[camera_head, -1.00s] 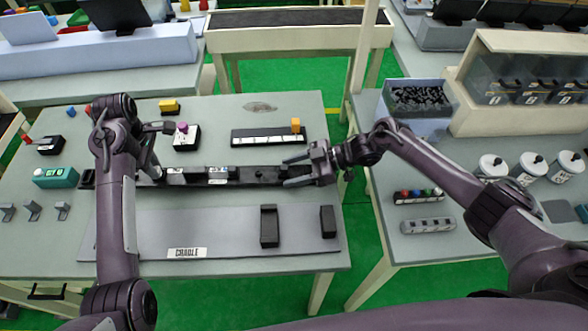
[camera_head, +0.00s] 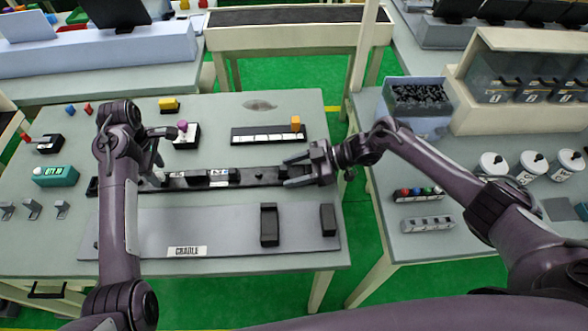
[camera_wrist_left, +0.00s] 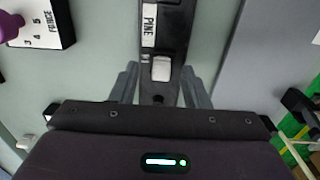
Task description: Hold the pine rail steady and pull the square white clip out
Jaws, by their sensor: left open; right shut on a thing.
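The pine rail (camera_head: 255,174) is a long dark bar lying across the table; its PINE label shows in the left wrist view (camera_wrist_left: 149,22). My right gripper (camera_head: 298,170) is shut on the rail's right end.
A grey plate marked CRADLE (camera_head: 220,228) with two black blocks lies in front of the rail. Behind it are a black-and-white strip (camera_head: 265,136) with an orange block and a white box (camera_head: 188,138) with a purple knob. A teal box (camera_head: 55,176) stands left.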

